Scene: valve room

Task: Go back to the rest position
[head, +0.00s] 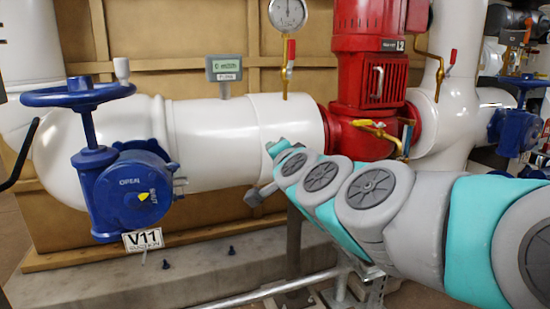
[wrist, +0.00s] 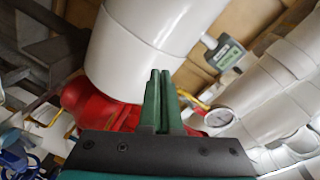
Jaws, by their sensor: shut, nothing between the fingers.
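My gripper (wrist: 160,100) shows in the wrist view with its two green fingers together and nothing between them. The white pipe (wrist: 140,50) lies beyond the fingertips in that view. In the head view my grey and teal arm reaches in from the lower right. Its far end is in front of the white pipe (head: 225,140), left of the red pump (head: 365,80). The fingers cannot be made out clearly in the head view. I cannot tell whether the arm touches the pipe.
A blue valve (head: 135,190) with a handwheel (head: 78,93) and a V11 tag (head: 142,239) stands at the left. A pressure gauge (head: 287,14) and a small grey display (head: 224,68) are above the pipe. Another blue valve (head: 518,130) is at the far right. A concrete plinth (head: 120,285) runs below.

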